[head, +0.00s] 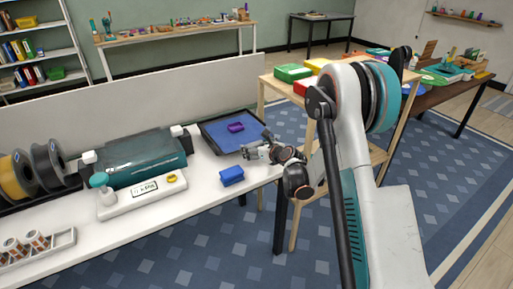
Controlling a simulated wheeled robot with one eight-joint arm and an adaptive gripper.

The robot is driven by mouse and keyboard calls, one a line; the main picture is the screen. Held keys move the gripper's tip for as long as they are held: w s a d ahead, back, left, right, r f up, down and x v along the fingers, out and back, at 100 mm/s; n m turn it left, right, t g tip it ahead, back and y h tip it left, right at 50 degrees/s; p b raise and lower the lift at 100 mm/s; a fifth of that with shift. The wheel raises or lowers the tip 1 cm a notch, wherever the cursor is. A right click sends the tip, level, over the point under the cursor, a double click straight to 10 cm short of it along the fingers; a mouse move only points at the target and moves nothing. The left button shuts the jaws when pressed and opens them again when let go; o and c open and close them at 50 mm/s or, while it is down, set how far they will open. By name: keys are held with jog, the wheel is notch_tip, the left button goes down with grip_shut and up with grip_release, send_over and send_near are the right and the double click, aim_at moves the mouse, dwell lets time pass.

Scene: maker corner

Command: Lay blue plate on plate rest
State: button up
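A flat blue panel (222,139) lies inside a dark-rimmed frame (213,146) at the far right end of the white bench. It may be the blue plate; I cannot tell whether the frame is the plate rest. A small purple piece (235,127) sits on the panel. My gripper (248,152) is at the frame's front right edge, low and pointing left. Its fingers are small, and I cannot tell whether they are apart or touch anything. A small blue block (231,175) lies on the bench in front of the frame, apart from my gripper.
A teal-covered machine (140,158) and a white unit with a display (138,194) stand left of the frame. Filament spools (48,164) are farther left. A wooden stand with coloured boxes (293,73) is behind my arm. Bare bench lies around the blue block.

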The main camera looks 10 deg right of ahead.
jog(key=shift+o, duration=0.5)
jog(key=shift+r, duration=0.1)
jog(key=shift+s+d+r, duration=0.15)
jog(key=shift+s, duration=0.15)
jog(key=p+v, duration=0.3)
jog(key=v, duration=0.8)
jog(key=s+a+r+n+g+h, duration=0.1)
jog(key=s+a+r+n+g, duration=0.3)
jog(key=s+r+n, duration=1)
jog(key=s+r+n+g+h, duration=0.2)
jog(key=s+r+n+h, duration=0.1)
jog(key=s+n, duration=1.5)
jog(key=shift+s+d+r, duration=0.2)
jog(key=shift+s+d, duration=0.1)
jog(key=shift+s, duration=2.15)
